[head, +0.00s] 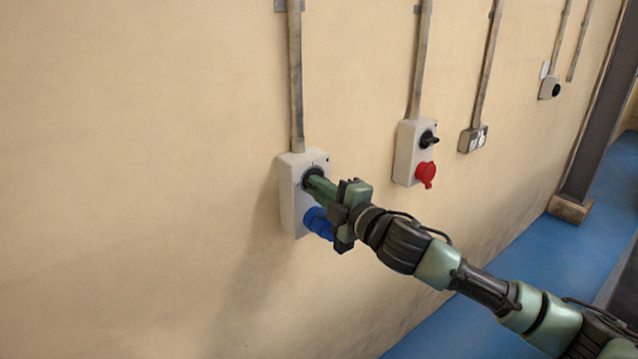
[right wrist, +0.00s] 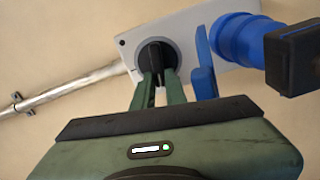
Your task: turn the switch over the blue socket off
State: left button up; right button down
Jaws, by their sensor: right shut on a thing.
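The white switch box (head: 293,210) with the blue socket (head: 318,222) is on the wall in the middle of the head view. Its round black switch (head: 312,175) sits above the socket. My right gripper (head: 313,181) reaches it from the right and is shut on the switch's knob. In the right wrist view the two green fingers (right wrist: 158,88) hold the black knob (right wrist: 156,56) between them, and the blue socket (right wrist: 233,38) is beside them to the right. The knob's exact angle is mostly hidden by the fingers. My left gripper is not in view.
A second box (head: 405,152) with a black switch and red socket (head: 426,174) is on the wall to the right. Farther along are a small double outlet (head: 473,139) and another box (head: 549,88). Grey conduits run up the wall. The blue floor (head: 540,250) looks clear.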

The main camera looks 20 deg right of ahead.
jog(key=shift+f+n, duration=0.15)
jog(key=shift+n, duration=0.25)
jog(key=c, duration=1.4)
grip_release()
jog(key=shift+c, duration=0.2)
jog(key=b+v, duration=0.3)
jog(key=v, duration=0.4)
jog(key=shift+s+d, duration=0.1)
jog(key=shift+s, duration=0.3)
